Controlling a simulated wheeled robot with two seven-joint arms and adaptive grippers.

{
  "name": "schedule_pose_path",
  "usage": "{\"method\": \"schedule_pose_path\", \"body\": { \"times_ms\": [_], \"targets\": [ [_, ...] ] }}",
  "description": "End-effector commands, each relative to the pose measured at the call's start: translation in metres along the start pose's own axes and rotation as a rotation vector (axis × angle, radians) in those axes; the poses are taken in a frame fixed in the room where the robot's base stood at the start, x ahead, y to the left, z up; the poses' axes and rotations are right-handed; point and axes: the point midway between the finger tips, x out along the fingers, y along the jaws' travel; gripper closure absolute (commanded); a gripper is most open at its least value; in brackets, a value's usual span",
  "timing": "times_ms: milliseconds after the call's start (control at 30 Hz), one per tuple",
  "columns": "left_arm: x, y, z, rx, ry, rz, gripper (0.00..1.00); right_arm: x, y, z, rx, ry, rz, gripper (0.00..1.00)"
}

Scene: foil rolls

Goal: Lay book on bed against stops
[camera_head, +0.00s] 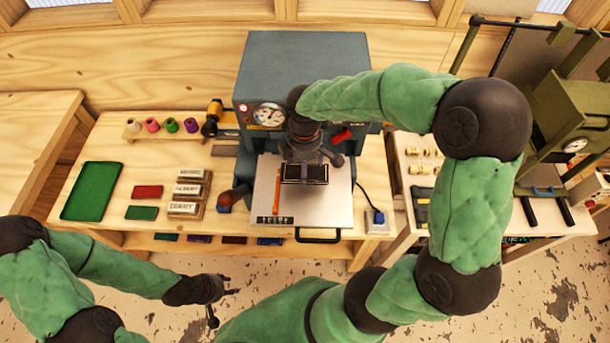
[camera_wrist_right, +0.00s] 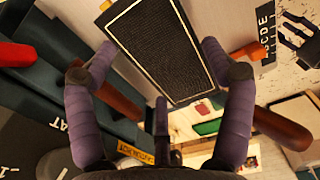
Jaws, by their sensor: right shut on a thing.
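The book (camera_head: 304,173) is a small dark block with pale edges, over the rear middle of the pale grey bed (camera_head: 335,208) of the press. My right gripper (camera_head: 311,155) is above it, largely hidden by its own wrist. In the right wrist view its fingers (camera_wrist_right: 160,70) close on both sides of the black textured book (camera_wrist_right: 160,42). A thin orange strip (camera_head: 277,195) lies along the bed's left side, apart from the book. A dark lettered strip (camera_head: 275,220) lies at the front left. Whether the book touches the bed is unclear. My left gripper (camera_head: 225,298) is open and empty, off the table's front.
The blue-grey press (camera_head: 300,65) stands behind the bed, with a gauge and red lever. Left are lettered blocks (camera_head: 187,190), red and green pieces (camera_head: 147,191), a green mat (camera_head: 91,190) and coloured rolls (camera_head: 170,125). The bed's front right is clear.

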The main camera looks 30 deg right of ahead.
Motion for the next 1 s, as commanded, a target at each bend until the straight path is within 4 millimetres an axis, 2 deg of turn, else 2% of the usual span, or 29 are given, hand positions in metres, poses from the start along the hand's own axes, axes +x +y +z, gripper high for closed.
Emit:
{"method": "schedule_pose_path", "body": {
  "times_ms": [333, 800, 833, 900, 1000],
  "targets": [
    [0.004, -0.001, 0.000, 0.000, 0.000, 0.000, 0.60, 0.046, 0.000, 0.000, 0.000, -0.002, -0.001, 0.52],
    [0.006, -0.002, 0.000, 0.000, 0.000, 0.000, 0.60, 0.054, 0.000, 0.000, 0.000, 0.000, 0.000, 0.52],
    [0.007, -0.002, 0.000, 0.000, 0.000, 0.000, 0.60, 0.054, 0.000, 0.000, 0.000, 0.000, 0.000, 0.16],
    [0.006, -0.002, 0.000, 0.000, 0.000, 0.000, 0.60, 0.053, 0.000, 0.000, 0.000, 0.000, 0.000, 0.00],
    [0.006, -0.002, 0.000, 0.000, 0.000, 0.000, 0.60, 0.053, 0.000, 0.000, 0.000, 0.000, 0.000, 0.00]
  ]
}}
